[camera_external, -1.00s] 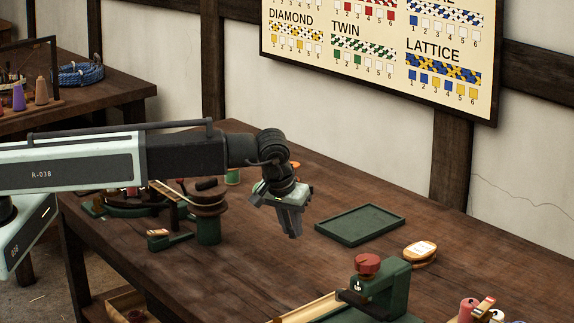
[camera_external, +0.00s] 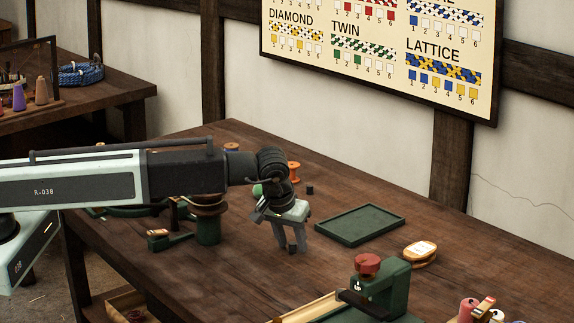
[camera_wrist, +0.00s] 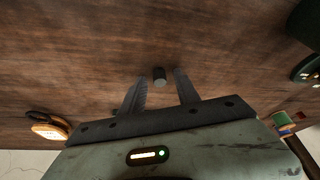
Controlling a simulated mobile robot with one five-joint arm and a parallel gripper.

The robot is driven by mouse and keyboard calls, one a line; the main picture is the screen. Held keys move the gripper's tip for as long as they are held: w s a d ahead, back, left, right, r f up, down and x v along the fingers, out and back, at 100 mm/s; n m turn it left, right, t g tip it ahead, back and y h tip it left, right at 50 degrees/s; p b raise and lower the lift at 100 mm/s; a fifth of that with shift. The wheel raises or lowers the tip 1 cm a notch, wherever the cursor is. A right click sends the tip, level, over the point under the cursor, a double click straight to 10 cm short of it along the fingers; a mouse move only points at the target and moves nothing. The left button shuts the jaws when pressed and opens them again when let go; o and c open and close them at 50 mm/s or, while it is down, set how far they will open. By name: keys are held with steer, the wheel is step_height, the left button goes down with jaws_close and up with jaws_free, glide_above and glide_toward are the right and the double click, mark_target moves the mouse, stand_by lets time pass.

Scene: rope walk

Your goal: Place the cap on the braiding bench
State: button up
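My gripper (camera_external: 290,248) is open and points down over the middle of the braiding bench (camera_external: 225,272), left of the green tray. In the external view something dark shows between the fingertips. I cannot tell whether the cap rests on the bench or how far it is below the tips.
A green tray (camera_external: 346,239) lies right of my gripper, with an oval wooden item (camera_external: 420,254) beyond. A small black block (camera_external: 310,190) and an orange spool (camera_external: 293,171) stand behind. A green post (camera_external: 208,230) is left; a green clamp with red knob (camera_external: 368,264) is in front.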

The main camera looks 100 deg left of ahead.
steer(key=shift+r+p, duration=0.3)
steer(key=p+v, duration=1)
steer(key=v, duration=0.1)
steer(key=shift+d+r+p, duration=0.2)
steer(key=shift+r+p, duration=0.15)
steer(key=shift+p, duration=0.05)
